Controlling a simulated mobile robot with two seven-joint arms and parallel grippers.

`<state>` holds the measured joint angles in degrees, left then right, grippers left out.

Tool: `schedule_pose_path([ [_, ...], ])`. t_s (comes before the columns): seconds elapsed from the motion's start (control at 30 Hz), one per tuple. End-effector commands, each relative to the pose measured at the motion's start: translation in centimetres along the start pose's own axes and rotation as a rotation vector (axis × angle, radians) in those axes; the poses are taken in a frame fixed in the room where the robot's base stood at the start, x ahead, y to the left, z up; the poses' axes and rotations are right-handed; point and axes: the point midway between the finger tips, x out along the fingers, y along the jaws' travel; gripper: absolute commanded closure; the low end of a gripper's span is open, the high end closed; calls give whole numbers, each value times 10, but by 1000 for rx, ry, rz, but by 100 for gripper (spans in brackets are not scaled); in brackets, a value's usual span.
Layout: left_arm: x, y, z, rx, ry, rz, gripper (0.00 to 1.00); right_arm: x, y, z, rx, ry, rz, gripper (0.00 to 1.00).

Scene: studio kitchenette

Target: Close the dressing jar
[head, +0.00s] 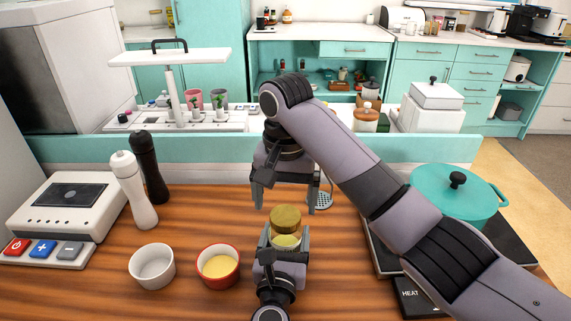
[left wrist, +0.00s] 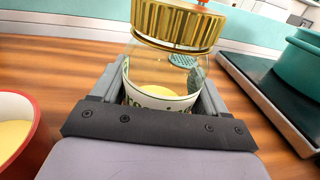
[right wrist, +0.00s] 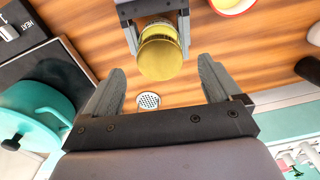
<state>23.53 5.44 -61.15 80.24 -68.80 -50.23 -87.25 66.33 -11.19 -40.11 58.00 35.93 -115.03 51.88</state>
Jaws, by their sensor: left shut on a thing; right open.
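The dressing jar (head: 286,241) is clear glass with yellow dressing at the bottom and a printed band. It also shows in the left wrist view (left wrist: 158,96). My left gripper (head: 285,246) is shut around its body and holds it upright. The gold lid (head: 286,217) is at the jar's mouth, and it fills the top of the left wrist view (left wrist: 177,24). I cannot tell whether it is fastened. My right gripper (head: 285,192) is open and empty, pointing down just behind and above the lid. In the right wrist view the lid (right wrist: 160,56) lies beyond the fingertips, apart from them.
A red bowl (head: 219,265) of yellow dressing and a white bowl (head: 152,266) stand left of the jar. Salt and pepper mills (head: 135,190) and a scale (head: 68,205) are farther left. A teal pot (head: 455,198) on a hob is at right. A perforated utensil (head: 324,199) lies behind.

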Motion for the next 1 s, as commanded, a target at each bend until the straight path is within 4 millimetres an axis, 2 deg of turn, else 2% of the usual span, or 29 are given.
schedule_pose_path([
  [0.3,0,1,-1,3,2,2,100,-51,1,-1,3,5,3,9],
  [0.5,0,1,-1,3,2,2,100,-77,1,-1,3,2,3,9],
  [0.7,0,1,-1,3,2,2,100,-88,1,0,4,-2,1,9],
  [1.0,0,1,-1,2,2,1,100,-90,0,0,3,-2,1,9],
])
